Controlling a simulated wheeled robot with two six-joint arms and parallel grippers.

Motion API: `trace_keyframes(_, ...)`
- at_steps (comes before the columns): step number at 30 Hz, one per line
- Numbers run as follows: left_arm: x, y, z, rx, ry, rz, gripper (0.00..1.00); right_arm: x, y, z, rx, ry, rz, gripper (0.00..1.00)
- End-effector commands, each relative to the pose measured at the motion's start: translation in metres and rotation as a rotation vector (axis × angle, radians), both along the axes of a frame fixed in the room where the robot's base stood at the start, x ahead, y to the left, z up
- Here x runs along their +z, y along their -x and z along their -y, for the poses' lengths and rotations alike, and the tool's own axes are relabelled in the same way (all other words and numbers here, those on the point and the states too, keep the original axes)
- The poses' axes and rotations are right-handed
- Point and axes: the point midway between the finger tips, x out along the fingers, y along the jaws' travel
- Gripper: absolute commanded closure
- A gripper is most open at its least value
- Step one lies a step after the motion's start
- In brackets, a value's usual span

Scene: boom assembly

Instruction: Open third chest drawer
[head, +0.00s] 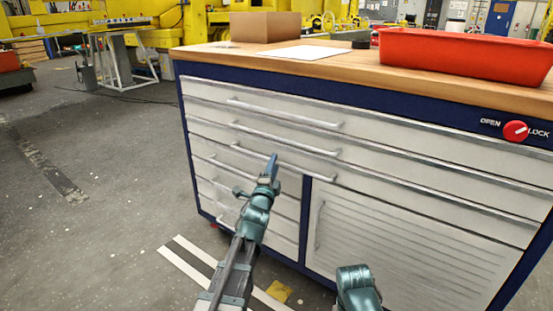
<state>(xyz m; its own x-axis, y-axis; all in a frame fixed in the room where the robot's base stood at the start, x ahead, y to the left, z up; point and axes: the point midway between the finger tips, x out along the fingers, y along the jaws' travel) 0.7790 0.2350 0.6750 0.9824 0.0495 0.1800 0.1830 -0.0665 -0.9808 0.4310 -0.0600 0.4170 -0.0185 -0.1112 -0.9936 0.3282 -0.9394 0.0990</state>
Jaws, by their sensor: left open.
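The tool chest has a dark blue frame (193,150) and pale drawers, all of which look shut. The third wide drawer from the top (400,193) has a long bar handle (312,173) that slopes down to the right. My left gripper (257,178) is open and empty. In the picture, one blue finger overlaps the left part of the third handle; I cannot tell whether it touches. The gripper hides a short stretch of this handle. Part of my right arm shows at the bottom, right of centre, but its fingers are not visible.
A red bin (465,57), a cardboard box (265,27) and a white sheet (306,52) rest on the wooden top (215,58). A red lock knob (515,131) is at the upper right. The grey floor (100,180) left of the chest is mostly clear.

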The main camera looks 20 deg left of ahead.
Motion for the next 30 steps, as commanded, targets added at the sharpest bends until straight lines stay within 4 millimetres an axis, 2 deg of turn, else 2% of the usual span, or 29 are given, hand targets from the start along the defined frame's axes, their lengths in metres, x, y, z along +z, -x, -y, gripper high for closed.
trace_keyframes(1,0.0028,-0.0096,-0.0007,0.000,0.000,0.000,0.54,0.0028,0.0000,0.0000,0.001,0.000,0.000,1.00)
trace_keyframes(4,0.0040,-0.0162,-0.0011,0.001,0.000,0.000,0.54,0.0040,0.0000,0.0000,0.001,0.000,0.000,1.00)
trace_keyframes(13,0.0038,-0.0176,-0.0011,0.001,0.000,0.000,0.54,0.0038,0.0000,0.0000,0.001,0.000,0.000,1.00)
trace_keyframes(14,0.0038,-0.0176,-0.0011,0.001,0.000,0.000,0.58,0.0038,0.0000,0.0000,0.001,0.000,0.000,1.00)
trace_keyframes(21,0.0038,-0.0175,-0.0011,0.001,0.000,0.000,1.00,0.0038,0.0001,0.0001,0.001,0.000,0.000,1.00)
trace_keyframes(30,0.0037,-0.0174,-0.0011,0.001,0.000,-0.001,1.00,0.0038,0.0000,0.0000,0.001,0.000,0.000,1.00)
